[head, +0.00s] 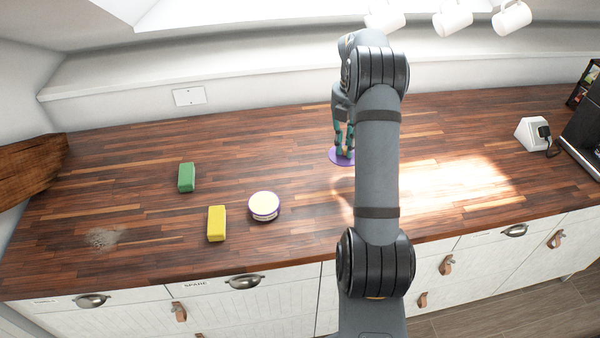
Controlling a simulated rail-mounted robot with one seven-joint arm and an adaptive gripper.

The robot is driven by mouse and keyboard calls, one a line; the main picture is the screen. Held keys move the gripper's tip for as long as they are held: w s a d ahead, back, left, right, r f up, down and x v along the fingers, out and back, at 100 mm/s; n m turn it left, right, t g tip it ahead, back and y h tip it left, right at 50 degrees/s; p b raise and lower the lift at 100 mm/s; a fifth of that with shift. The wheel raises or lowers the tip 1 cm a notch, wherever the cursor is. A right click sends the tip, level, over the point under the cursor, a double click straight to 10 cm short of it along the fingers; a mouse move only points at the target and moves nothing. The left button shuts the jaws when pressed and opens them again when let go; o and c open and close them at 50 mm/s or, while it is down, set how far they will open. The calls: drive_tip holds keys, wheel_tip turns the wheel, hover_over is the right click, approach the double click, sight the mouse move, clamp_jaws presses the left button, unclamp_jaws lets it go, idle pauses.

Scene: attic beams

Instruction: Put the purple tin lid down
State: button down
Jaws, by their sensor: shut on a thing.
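The purple tin lid (335,158) is a flat disc near the middle of the wooden worktop, partly hidden behind my arm. My gripper (344,152) points down over it and is shut on it. The lid is at or just above the worktop; I cannot tell whether it touches. A round tin (264,207) with a pale top and a purple rim stands to the left and nearer the front.
A green block (187,177) and a yellow block (216,223) lie on the worktop (130,200) to the left. A pale smudge (103,238) is at the front left. White mugs (453,18) hang at the top. A white socket box (532,134) stands at the right.

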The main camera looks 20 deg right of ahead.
drive_tip(key=p, duration=0.2)
hover_over(308, 175)
drive_tip(key=f, duration=0.6)
drive_tip(key=shift+s+d, duration=0.1)
drive_tip(key=shift+s, duration=0.15)
drive_tip(key=shift+w+f+p, duration=0.1)
drive_tip(key=shift+f+p, duration=0.3)
drive_tip(key=shift+f, duration=0.05)
drive_tip(key=f+p, duration=0.1)
drive_tip(key=f, duration=0.2)
drive_tip(key=shift+a+f, duration=0.1)
drive_tip(key=shift+a, duration=0.1)
drive_tip(key=shift+f, duration=0.1)
drive_tip(key=shift+f, duration=0.1)
drive_tip(key=shift+f, duration=0.15)
drive_tip(key=c, duration=1.7)
unclamp_jaws()
drive_tip(key=shift+o, duration=0.2)
